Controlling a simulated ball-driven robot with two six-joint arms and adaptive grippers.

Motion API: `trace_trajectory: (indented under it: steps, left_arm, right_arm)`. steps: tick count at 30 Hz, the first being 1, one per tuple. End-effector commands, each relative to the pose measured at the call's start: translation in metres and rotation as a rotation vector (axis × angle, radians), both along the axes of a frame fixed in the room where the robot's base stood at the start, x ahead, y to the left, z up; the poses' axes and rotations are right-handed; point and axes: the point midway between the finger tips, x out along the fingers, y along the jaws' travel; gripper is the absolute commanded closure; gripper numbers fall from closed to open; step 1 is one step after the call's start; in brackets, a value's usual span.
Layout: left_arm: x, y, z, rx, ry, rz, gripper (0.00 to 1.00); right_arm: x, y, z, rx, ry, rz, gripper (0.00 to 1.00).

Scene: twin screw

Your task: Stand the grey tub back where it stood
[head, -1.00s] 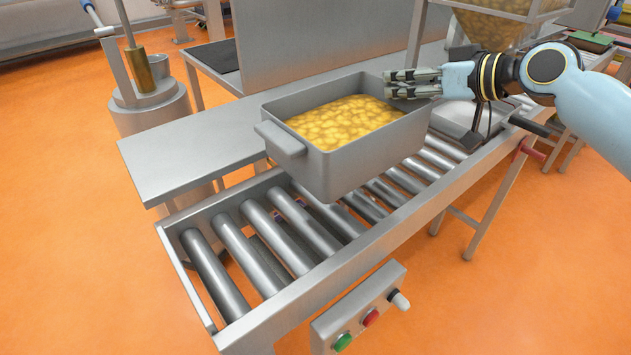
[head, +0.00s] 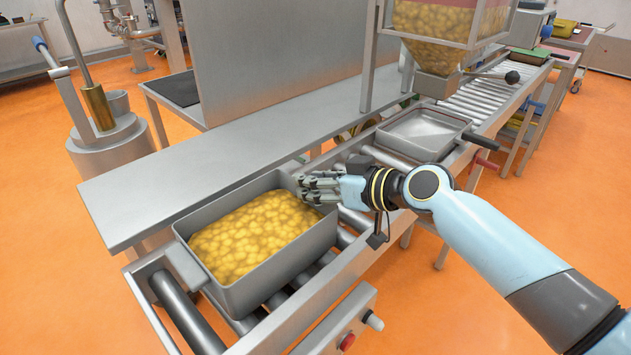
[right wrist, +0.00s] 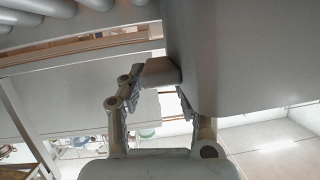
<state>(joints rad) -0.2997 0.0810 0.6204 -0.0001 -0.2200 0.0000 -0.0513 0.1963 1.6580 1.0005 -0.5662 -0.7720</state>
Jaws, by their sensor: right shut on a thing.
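The grey tub (head: 283,274), filled with yellow chunks, is upright over the left end of the roller conveyor (head: 181,312). It sits low between the side rails; whether its underside touches the rollers is hidden. Its near-left handle (head: 183,266) is free. My right gripper (head: 314,187) is at the tub's far-right end, shut on the handle there. The right wrist view shows that handle (right wrist: 161,72) between the fingers of my right gripper (right wrist: 158,94), beside the tub's wall (right wrist: 235,55). My left gripper is out of view.
A flat steel shelf (head: 150,188) runs behind the tub. A shallow grey tray (head: 424,132) stands farther along the conveyor, under a hopper (head: 445,25) of yellow chunks. A button box (head: 350,335) with a red button hangs at the front rail.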

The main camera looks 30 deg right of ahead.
Motion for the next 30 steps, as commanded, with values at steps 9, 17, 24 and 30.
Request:
trace_trajectory:
  steps: [9,17,24,30]
  left_arm:
    - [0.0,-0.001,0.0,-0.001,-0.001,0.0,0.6]
    - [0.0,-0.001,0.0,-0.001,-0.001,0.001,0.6]
    - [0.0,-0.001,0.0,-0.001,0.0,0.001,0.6]
    - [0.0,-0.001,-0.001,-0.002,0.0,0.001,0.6]
  right_arm:
    - [0.0,0.0,0.0,-0.001,0.001,0.0,0.46]
    - [-0.001,-0.001,0.0,-0.001,0.001,0.0,0.46]
    - [-0.028,-0.014,0.011,-0.006,0.0,0.002,0.46]
    - [-0.067,-0.033,0.026,-0.009,0.003,0.002,0.46]
